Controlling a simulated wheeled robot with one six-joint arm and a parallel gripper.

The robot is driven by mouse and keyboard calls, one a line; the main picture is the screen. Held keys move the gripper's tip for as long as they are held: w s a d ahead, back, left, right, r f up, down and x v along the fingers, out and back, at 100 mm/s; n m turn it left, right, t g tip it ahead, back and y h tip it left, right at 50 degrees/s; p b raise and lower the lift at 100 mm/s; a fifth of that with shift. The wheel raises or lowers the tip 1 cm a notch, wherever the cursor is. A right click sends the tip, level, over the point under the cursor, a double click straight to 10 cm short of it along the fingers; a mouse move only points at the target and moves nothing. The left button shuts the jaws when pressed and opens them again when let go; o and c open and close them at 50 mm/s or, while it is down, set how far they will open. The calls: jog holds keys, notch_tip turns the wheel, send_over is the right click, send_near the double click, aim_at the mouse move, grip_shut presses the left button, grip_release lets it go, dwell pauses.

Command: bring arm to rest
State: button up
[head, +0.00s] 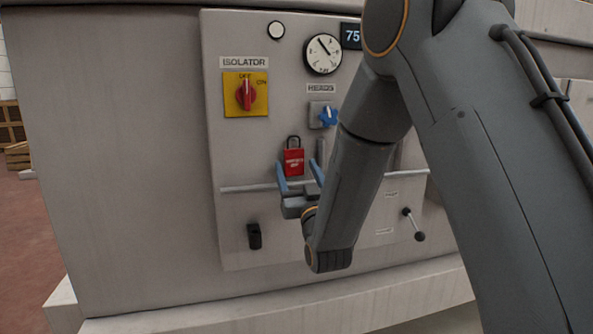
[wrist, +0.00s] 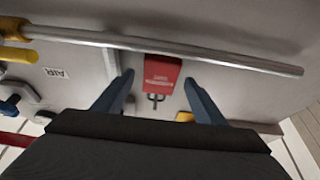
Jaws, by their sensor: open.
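My gripper (head: 299,176) is in front of the machine's control panel, with its blue fingers apart and pointing up. A red padlock (head: 293,162) with a dark shackle is at the panel just above the rail, between the fingertips in the picture. In the wrist view my gripper (wrist: 158,84) has its two fingers spread. The red padlock (wrist: 162,72) shows upside down in the gap, with clear space to each finger. I cannot tell how far beyond the fingertips it is. My arm covers the right part of the panel.
A thin rail (head: 245,188) crosses the panel. Above are the isolator (head: 246,94), a red handle on yellow set near OFF, a blue heads knob (head: 328,117) and a round gauge (head: 322,54). Below are a black switch (head: 254,236) and a lever (head: 413,225). A ledge (head: 190,318) runs along the bottom.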

jog(key=b+v, duration=0.2)
jog(key=v, duration=0.5)
jog(key=s+d+f+m+g+h, duration=0.1)
jog(key=s+d+f+g+h, duration=0.2)
jog(key=d+f+g, duration=0.45)
jog(key=s+d+f+m+g+h, duration=0.15)
jog(key=d+f+g, duration=0.25)
jog(key=f, duration=0.6)
jog(key=s+d+f+g, duration=0.1)
jog(key=s+d+g, duration=0.1)
jog(key=s, duration=0.6)
jog(key=s+d+f+g+h, duration=0.1)
jog(key=s+g, duration=0.3)
jog(key=s, duration=0.4)
jog(key=s+d+f+g, duration=0.1)
jog(key=s+d+g, duration=0.3)
jog(key=s, duration=0.4)
jog(key=shift+f+m+h, duration=0.35)
jog(key=shift+f, duration=0.05)
